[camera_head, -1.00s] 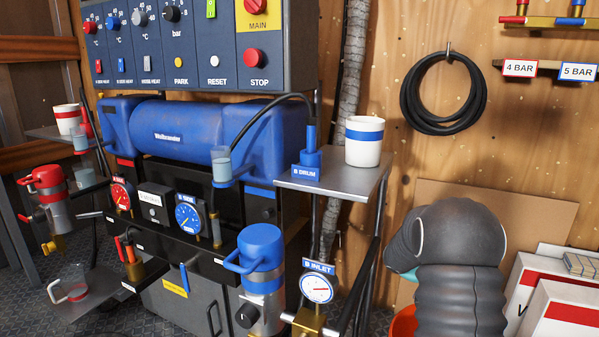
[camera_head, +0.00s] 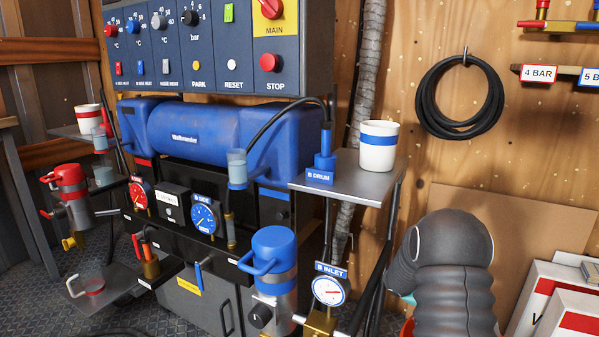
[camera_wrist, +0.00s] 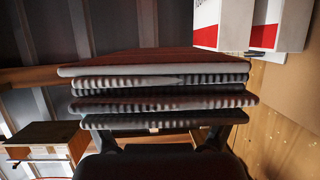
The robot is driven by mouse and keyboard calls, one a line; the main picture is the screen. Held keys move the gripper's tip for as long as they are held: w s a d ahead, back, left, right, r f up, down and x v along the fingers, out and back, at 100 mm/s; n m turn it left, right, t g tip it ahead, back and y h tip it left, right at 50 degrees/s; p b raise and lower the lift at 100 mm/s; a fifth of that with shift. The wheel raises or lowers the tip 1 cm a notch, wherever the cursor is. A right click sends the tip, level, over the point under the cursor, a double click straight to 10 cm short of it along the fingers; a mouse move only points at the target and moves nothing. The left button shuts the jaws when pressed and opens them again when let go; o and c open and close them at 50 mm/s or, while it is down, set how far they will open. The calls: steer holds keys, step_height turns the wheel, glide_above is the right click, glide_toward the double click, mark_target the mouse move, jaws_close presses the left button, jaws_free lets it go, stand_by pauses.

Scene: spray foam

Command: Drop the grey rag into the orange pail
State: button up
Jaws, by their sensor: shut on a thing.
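In the wrist view my gripper (camera_wrist: 160,138) is shut on a folded, layered cloth that I take to be the grey rag (camera_wrist: 160,90). Its stacked edges are light and dark grey, with a reddish-brown upper face. The rag hides the fingertips. In the head view my grey ribbed arm covers the lower right, and the gripper and rag are hidden there. A small orange piece, likely the rim of the orange pail (camera_head: 407,328), shows at the bottom edge beside my arm. The rest of the pail is hidden by the arm or cut off.
A steel shelf (camera_head: 340,176) with a white, blue-banded cup (camera_head: 378,146) stands left of my arm. Below it is a gauge (camera_head: 328,290). The blue-capped pump (camera_head: 273,268) is further left. White-and-red boxes (camera_head: 560,300) stand right. A black hose coil (camera_head: 460,97) hangs behind.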

steer(key=o, duration=0.9)
steer(key=v, duration=1.2)
steer(key=shift+r, duration=0.1)
